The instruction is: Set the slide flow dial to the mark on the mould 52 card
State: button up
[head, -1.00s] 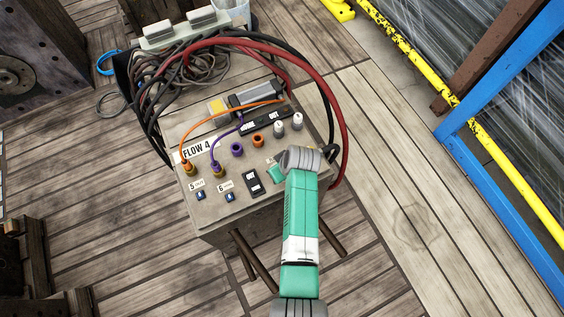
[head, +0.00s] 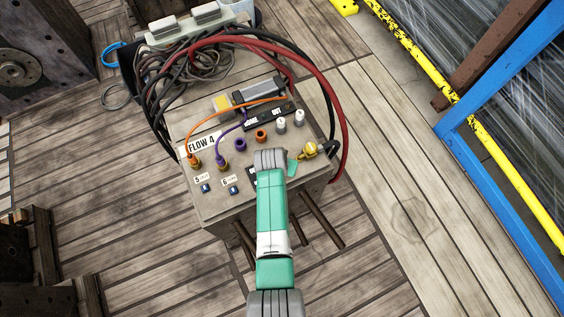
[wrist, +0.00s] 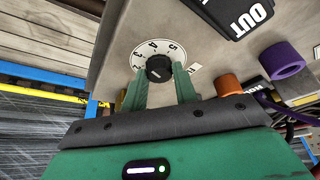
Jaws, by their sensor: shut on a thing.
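The slide flow dial (wrist: 159,69) has a dark round knob on a white numbered disc, set in the grey panel. My gripper (wrist: 160,75) has one green finger on each side of the knob and is shut on it. A small pale line shows on the knob, but I cannot tell exactly which mark it points to. In the head view my wrist hides the dial.
Orange (head: 261,135) and purple (head: 240,145) sockets, white-topped knobs (head: 299,116) and a brass fitting (head: 310,149) stand near my wrist. Red and black hoses (head: 331,90) arch behind the panel. A blue frame (head: 478,130) stands at the right.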

jog(key=shift+a+f+m+g+h+b, duration=0.1)
jog(key=shift+m+g+h+b, duration=0.25)
jog(key=shift+m, duration=0.75)
jog(key=shift+a+m+g+h+b, duration=0.15)
jog(key=shift+m+h+b, duration=0.3)
jog(key=shift+m, duration=0.65)
jog(key=shift+d, duration=0.15)
jog(key=o, duration=1)
jog(key=shift+w, duration=0.1)
jog(key=shift+c, duration=0.2)
jog(key=p+v, duration=0.3)
jog(key=v, duration=0.5)
jog(key=shift+p, duration=0.35)
